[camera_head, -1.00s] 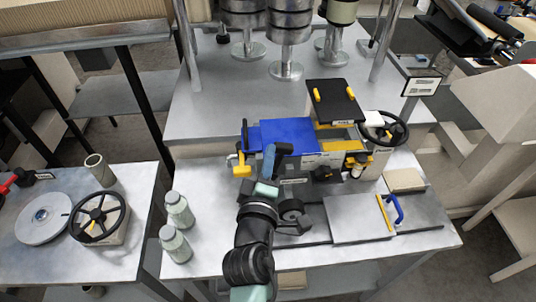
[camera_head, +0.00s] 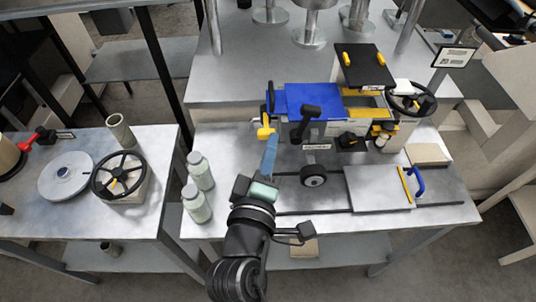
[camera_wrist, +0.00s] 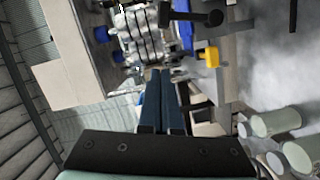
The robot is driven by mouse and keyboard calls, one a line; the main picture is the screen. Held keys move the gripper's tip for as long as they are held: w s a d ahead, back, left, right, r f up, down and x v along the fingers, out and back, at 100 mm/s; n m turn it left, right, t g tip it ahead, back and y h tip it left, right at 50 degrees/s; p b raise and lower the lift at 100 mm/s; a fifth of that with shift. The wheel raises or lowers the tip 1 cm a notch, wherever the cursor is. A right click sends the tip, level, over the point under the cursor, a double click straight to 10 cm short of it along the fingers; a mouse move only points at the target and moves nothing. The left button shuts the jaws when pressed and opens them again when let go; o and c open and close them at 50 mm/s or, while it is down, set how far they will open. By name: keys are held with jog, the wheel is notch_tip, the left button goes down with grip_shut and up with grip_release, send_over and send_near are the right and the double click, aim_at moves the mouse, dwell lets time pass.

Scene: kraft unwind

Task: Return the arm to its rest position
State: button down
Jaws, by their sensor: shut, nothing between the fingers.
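My gripper (camera_head: 270,150) is shut and empty, its blue fingers pressed together above the near left part of the metal table (camera_head: 330,225). In the wrist view the closed blue fingers (camera_wrist: 161,95) point away from the camera, with nothing between them. In the head view my arm reaches up from the bottom of the picture. The machine with a blue cover (camera_head: 313,100) stands just beyond the gripper. Its yellow knob (camera_head: 265,133) appears close to the fingertips; I cannot tell the exact gap.
Two pale jars (camera_head: 198,171) stand left of my arm. A side table holds a black handwheel (camera_head: 119,175), a grey disc (camera_head: 65,177) and a cup (camera_head: 119,129). A flat plate with a blue handle (camera_head: 418,183) lies at right. The aisle floor shows in front.

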jog(key=shift+s+a+r, duration=0.1)
jog(key=shift+s+a, duration=0.1)
jog(key=shift+s, duration=0.5)
jog(key=shift+a, duration=0.15)
